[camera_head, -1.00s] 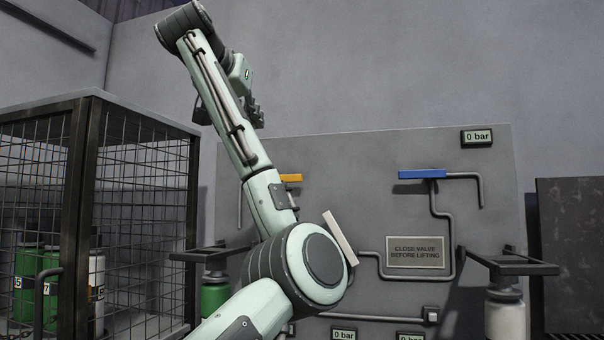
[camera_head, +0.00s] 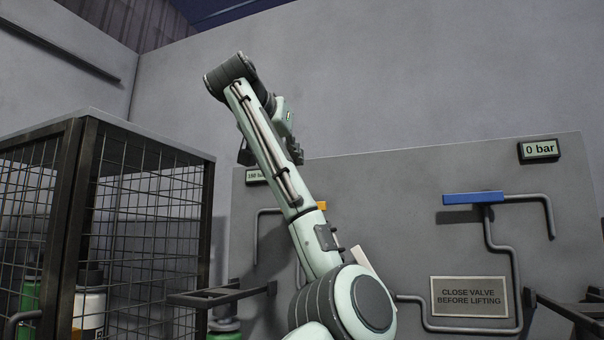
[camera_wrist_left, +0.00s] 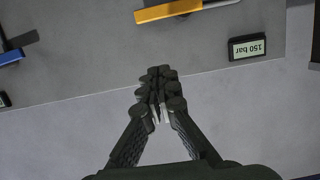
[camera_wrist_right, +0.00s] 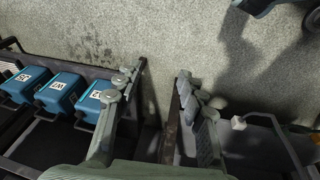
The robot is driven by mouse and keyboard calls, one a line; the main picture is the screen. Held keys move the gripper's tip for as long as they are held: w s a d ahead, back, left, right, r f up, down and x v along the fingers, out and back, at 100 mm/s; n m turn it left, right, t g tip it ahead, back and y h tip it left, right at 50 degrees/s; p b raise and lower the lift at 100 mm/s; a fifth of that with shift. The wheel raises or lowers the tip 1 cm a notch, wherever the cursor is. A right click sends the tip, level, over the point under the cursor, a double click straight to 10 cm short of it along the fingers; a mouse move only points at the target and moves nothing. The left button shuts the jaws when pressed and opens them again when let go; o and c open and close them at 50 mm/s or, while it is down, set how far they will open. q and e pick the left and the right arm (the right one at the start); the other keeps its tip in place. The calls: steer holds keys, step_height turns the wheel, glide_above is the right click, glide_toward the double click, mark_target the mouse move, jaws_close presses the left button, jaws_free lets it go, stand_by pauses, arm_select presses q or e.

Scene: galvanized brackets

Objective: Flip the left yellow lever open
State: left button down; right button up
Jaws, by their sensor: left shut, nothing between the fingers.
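The yellow lever (camera_head: 322,206) is on the grey wall panel, mostly hidden behind my left arm in the head view; only its right end shows. In the left wrist view the yellow lever (camera_wrist_left: 180,10) lies nearly level at the top edge, picture upside down. My left gripper (camera_wrist_left: 160,97) is shut and empty, with its fingertips apart from the lever and near the panel's upper edge. In the head view the left gripper (camera_head: 296,154) is a dark shape by the panel's top, partly hidden by the arm. My right gripper (camera_wrist_right: 155,87) is open and empty, above the floor.
A blue lever (camera_head: 472,198) sits level to the right, and a pale tilted handle (camera_head: 362,262) shows beside my arm. A 150 bar display (camera_wrist_left: 261,47) is near the yellow lever. A mesh cage (camera_head: 150,215) stands left. Blue boxes (camera_wrist_right: 60,92) lie near my right gripper.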

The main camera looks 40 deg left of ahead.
arm_select(q)
steer(key=w+a+f+p, duration=0.2)
steer(key=w+f, duration=0.4)
steer(key=w, duration=0.2)
steer(key=shift+w, duration=0.35)
arm_select(e)
steer(key=s+d+f, duration=0.1)
steer(key=s+f, duration=0.2)
steer(key=f, duration=0.4)
steer(key=shift+f+g, duration=0.25)
steer(key=shift+g, duration=0.15)
arm_select(q)
steer(key=shift+f, duration=0.2)
arm_select(e)
steer(key=shift+s+f, duration=0.1)
